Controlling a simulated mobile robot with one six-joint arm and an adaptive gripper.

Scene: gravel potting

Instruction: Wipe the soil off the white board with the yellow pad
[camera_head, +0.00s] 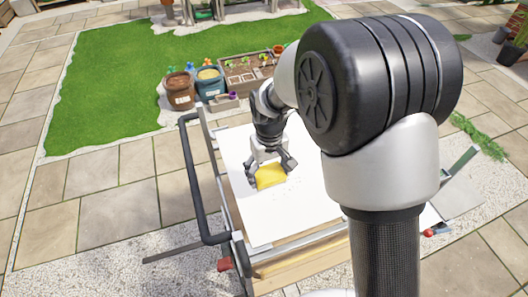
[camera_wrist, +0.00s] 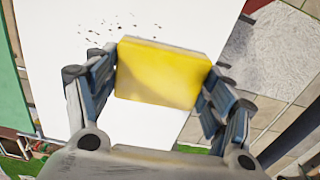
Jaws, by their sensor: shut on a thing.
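The white board (camera_head: 290,205) lies flat on a wheeled cart in the head view and fills much of the wrist view (camera_wrist: 60,35). The yellow pad (camera_head: 270,176) is between the fingers of my gripper (camera_head: 270,168), low over the board. In the wrist view the fingers clasp the yellow pad (camera_wrist: 160,72) from both sides. I cannot tell whether the pad touches the board. Dark soil specks (camera_wrist: 95,32) are scattered on the board beyond the pad's upper left in the wrist view. A few faint specks show near the pad in the head view.
The cart's dark handle (camera_head: 190,180) stands at its left side. My arm hides the board's right part in the head view.

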